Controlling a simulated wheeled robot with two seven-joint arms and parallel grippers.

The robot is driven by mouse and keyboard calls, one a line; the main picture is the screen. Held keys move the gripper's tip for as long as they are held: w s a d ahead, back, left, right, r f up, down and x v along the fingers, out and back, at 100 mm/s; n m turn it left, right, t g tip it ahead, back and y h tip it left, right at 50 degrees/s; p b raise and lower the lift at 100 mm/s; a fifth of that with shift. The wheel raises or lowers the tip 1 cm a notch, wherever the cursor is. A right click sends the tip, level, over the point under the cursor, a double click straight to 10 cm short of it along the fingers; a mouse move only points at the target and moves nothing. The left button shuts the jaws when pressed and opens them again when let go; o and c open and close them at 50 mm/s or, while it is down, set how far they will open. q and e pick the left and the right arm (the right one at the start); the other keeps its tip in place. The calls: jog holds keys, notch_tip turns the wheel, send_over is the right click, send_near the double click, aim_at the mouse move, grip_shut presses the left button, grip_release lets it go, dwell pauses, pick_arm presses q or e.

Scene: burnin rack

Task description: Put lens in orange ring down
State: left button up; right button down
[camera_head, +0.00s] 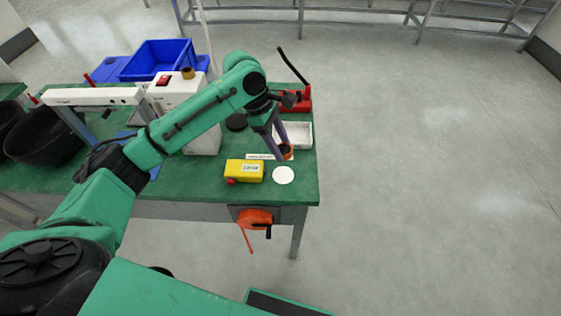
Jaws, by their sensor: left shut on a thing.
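The lens in an orange ring (286,153) is small and dark in the middle, with orange showing at its edge. My left gripper (282,147) points down over the green table (190,180) and is shut on this lens. Its purple fingers hide part of the ring. I cannot tell whether the lens touches the table. A white round disc (284,175) lies on the table just in front of the lens. My right gripper is out of view.
A yellow box (244,171) stands left of the disc. A white tray (306,135) and a red stand (296,103) are behind the gripper. A white machine (205,140) and a blue crate (158,59) stand further left. The table's right edge is close.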

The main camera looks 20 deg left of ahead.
aim_at(280, 148)
pick_arm(q)
notch_tip(280, 148, up, 10)
jog(key=s+a+f+m+g+y, duration=0.2)
jog(key=s+f+m, duration=0.3)
jog(key=f+m, duration=0.3)
jog(key=s+a+f+m+g+y, duration=0.2)
jog(key=s+f+m, duration=0.4)
jog(key=f+m, duration=0.2)
jog(key=shift+a+f+m+y, duration=0.2)
jog(key=shift+m+y, duration=0.1)
jog(key=shift+m, duration=0.3)
